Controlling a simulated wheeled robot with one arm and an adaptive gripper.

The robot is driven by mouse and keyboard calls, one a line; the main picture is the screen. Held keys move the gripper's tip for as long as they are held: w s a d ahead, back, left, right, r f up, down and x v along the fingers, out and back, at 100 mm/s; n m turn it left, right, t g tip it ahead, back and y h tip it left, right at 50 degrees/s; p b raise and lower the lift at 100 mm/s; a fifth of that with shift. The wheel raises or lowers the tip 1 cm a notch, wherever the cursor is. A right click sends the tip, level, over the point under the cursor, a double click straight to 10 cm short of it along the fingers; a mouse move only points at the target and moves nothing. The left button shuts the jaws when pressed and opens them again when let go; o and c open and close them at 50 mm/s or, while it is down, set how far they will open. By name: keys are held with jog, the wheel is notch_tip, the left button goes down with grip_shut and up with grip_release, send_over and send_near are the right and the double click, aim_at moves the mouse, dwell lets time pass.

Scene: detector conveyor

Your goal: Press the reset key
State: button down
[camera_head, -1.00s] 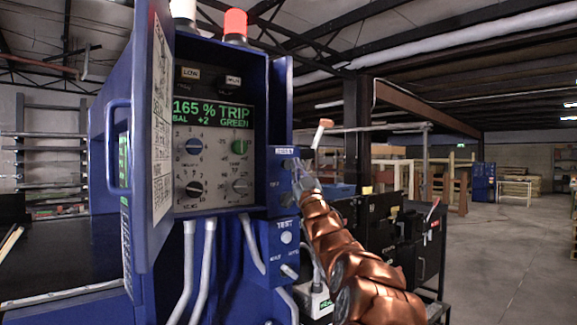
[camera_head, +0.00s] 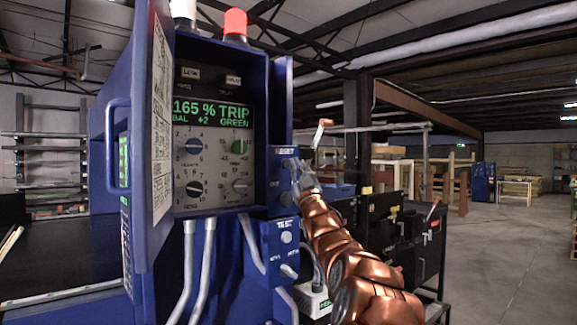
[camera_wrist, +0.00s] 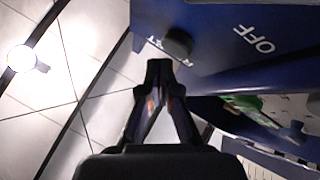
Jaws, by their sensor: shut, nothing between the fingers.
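The reset key is a dark round knob (camera_wrist: 177,42) on the blue box, beside a partly hidden white label (camera_wrist: 156,45) in the wrist view. In the head view, the small blue box with the RESET label (camera_head: 285,150) is on the right side of the blue cabinet. My gripper (camera_wrist: 160,66) is shut and empty, its fingertips just below the knob in the picture. I cannot tell whether they touch it. In the head view my gripper (camera_head: 297,170) is close against the small box and hides part of its front.
The cabinet (camera_head: 280,90) has an open door (camera_head: 155,140) at left and a display (camera_head: 213,112) reading 165 % TRIP GREEN. A TEST box (camera_head: 277,250) sits below the reset box. A dark bench (camera_head: 385,215) stands behind my arm.

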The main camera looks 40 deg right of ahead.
jog(key=shift+w, duration=0.35)
jog(key=shift+w, duration=0.5)
dwell(0.9)
jog(key=shift+s, duration=0.15)
jog(key=shift+s+b, duration=0.45)
jog(key=shift+s, duration=0.35)
jog(key=s+b, duration=0.1)
jog(key=s, duration=0.4)
jog(key=shift+a, duration=0.1)
dwell(0.4)
dwell(0.7)
